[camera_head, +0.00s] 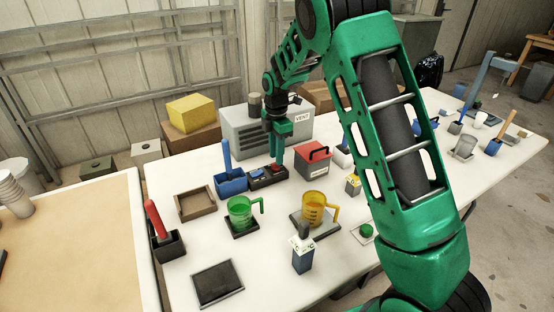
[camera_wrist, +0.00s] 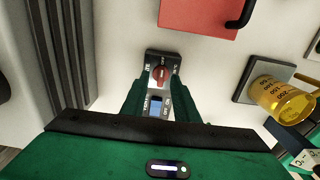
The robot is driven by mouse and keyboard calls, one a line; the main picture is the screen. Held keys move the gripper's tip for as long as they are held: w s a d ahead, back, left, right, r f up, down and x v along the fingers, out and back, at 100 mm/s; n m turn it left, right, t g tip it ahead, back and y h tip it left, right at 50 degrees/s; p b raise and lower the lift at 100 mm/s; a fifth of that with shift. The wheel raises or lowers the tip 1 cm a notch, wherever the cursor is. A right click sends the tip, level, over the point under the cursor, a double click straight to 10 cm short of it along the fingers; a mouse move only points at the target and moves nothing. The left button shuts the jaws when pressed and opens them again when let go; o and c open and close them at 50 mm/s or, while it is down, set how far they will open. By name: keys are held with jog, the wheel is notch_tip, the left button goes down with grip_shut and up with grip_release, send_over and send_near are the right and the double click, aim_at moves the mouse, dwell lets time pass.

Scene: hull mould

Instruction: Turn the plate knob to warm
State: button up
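A dark control box (camera_wrist: 164,55) with a red knob (camera_wrist: 160,74) lies ahead of my fingers in the wrist view. Small white lettering surrounds the knob, too small to read surely. My gripper (camera_wrist: 158,83) has its two green fingers apart, one on each side of the knob, with gaps showing; contact cannot be told. A blue rectangle (camera_wrist: 155,106) with lettering shows between the fingers below the knob. In the head view, my gripper (camera_head: 276,160) points down over the right end of the dark box (camera_head: 267,183), partly hiding the red knob.
A red box with a black handle (camera_head: 312,160) stands close to the right. A blue holder (camera_head: 230,184) is close to the left, and a grey vent box (camera_head: 245,135) behind.

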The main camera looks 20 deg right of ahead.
jog(key=shift+f, duration=1.15)
grip_shut()
jog(key=shift+d, duration=0.15)
jog(key=shift+r, duration=0.1)
